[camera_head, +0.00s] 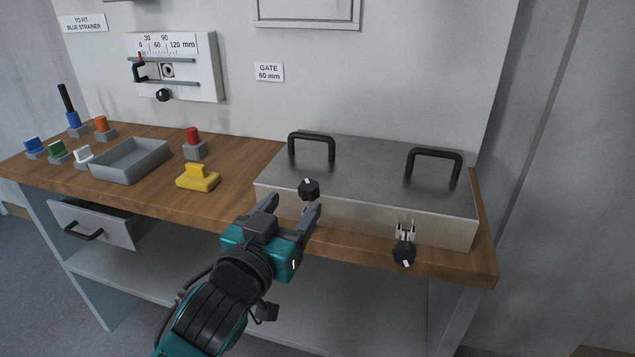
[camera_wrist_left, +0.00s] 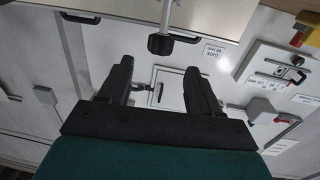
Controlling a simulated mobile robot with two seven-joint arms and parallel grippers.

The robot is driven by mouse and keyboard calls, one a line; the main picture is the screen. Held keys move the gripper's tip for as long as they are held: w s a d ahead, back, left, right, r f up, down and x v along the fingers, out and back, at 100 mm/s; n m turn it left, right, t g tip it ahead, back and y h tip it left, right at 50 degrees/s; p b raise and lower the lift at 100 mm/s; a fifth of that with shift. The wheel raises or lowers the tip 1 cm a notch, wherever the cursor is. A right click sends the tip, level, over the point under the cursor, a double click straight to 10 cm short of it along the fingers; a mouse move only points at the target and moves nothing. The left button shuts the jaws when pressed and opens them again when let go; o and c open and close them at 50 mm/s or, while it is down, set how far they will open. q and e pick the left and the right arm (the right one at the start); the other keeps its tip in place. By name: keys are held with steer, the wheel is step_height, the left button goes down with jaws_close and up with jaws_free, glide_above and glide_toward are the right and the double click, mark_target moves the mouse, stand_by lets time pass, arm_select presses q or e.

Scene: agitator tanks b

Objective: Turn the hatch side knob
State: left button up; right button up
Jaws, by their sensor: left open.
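The hatch (camera_head: 370,180) is a flat grey metal box with two black handles on top. Two black knobs with white marks are at its front: a left knob (camera_head: 308,188) and a right knob (camera_head: 404,252) with metal prongs above it. My left gripper (camera_head: 293,204) is open and empty, its fingertips close to the left knob. In the left wrist view a black knob (camera_wrist_left: 160,44) on a metal shaft shows beyond the fingertips, roughly in line with the gap between them. I cannot tell whether the fingers touch it. My right gripper is out of view.
On the wooden table (camera_head: 240,160) stand a grey tray (camera_head: 130,163), a yellow block (camera_head: 198,178), a red-topped block (camera_head: 194,142) and several coloured pieces. A gauge panel (camera_head: 172,67) and a "GATE 60 mm" label (camera_head: 269,71) are on the wall. An open drawer (camera_head: 95,223) juts out below.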

mark_target(313, 181)
arm_select(q)
steer(key=b+x, duration=0.1)
steer(key=x, duration=0.8)
steer(key=shift+w+d, duration=0.15)
steer(key=shift+w, duration=0.05)
